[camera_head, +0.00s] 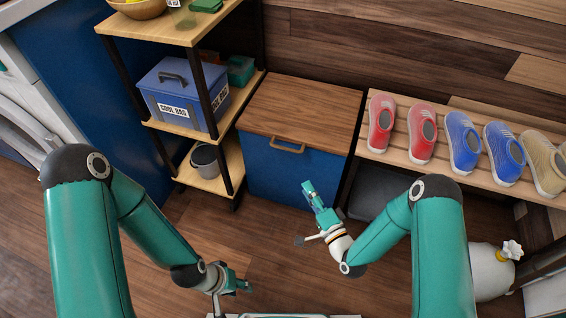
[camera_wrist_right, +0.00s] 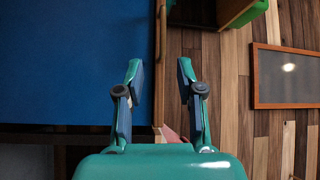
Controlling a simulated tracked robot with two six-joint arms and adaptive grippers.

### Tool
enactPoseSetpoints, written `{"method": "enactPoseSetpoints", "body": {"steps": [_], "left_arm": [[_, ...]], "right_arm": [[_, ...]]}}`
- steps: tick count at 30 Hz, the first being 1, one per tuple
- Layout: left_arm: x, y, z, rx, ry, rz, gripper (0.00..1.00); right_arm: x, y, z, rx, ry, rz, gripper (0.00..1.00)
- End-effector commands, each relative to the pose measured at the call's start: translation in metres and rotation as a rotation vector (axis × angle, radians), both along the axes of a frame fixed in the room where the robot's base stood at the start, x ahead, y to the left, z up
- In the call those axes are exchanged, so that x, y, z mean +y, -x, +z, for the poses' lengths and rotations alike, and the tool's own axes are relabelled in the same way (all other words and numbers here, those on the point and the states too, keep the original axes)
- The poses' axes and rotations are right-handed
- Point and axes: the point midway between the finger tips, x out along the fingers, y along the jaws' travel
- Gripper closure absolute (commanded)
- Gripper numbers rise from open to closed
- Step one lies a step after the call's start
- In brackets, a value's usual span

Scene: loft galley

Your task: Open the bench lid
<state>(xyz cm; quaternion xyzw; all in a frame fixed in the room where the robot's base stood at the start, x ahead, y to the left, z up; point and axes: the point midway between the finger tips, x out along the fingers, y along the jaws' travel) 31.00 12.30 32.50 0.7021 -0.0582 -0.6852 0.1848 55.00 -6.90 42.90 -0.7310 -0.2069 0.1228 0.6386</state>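The bench (camera_head: 278,172) is a blue box with a brown wooden lid (camera_head: 300,108), which lies shut on top. A tan handle (camera_head: 288,146) sits at the lid's front edge. My right gripper (camera_head: 304,212) is in front of the bench, below and right of the handle in the head view, apart from it. In the right wrist view the right gripper (camera_wrist_right: 160,75) is open and empty, facing the blue front (camera_wrist_right: 70,60) and the lid's thin edge. My left gripper (camera_head: 240,285) is low over the floor, away from the bench; its fingers are too small to read.
A shelf unit (camera_head: 222,172) with a blue labelled box (camera_head: 182,92) and a grey bucket (camera_head: 205,158) stands left of the bench. A slatted shoe rack (camera_head: 395,150) with several shoes is at the right. The floor (camera_head: 225,230) before the bench is clear.

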Motion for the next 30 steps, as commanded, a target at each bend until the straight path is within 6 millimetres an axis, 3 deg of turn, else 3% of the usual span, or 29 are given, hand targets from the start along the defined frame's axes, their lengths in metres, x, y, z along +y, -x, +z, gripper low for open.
{"method": "enactPoseSetpoints", "body": {"steps": [1,5,11,24,30], "left_arm": [[0.000,0.000,-0.009,-0.001,0.000,0.000,0.60],[0.000,0.000,-0.011,-0.001,0.000,0.000,0.60],[0.000,0.000,-0.015,-0.001,0.000,0.000,0.60],[0.000,0.000,-0.038,0.000,0.000,0.000,0.60],[0.000,0.000,-0.046,0.000,0.000,0.000,0.60]], "right_arm": [[0.000,-0.001,-0.006,-0.014,-0.019,0.001,0.63],[0.003,-0.005,-0.003,-0.028,-0.043,0.003,0.63],[0.015,-0.027,0.001,-0.031,-0.042,0.004,0.63],[0.058,-0.109,0.011,-0.030,-0.040,0.003,0.63],[0.071,-0.136,0.015,-0.027,-0.041,0.003,0.63]]}}
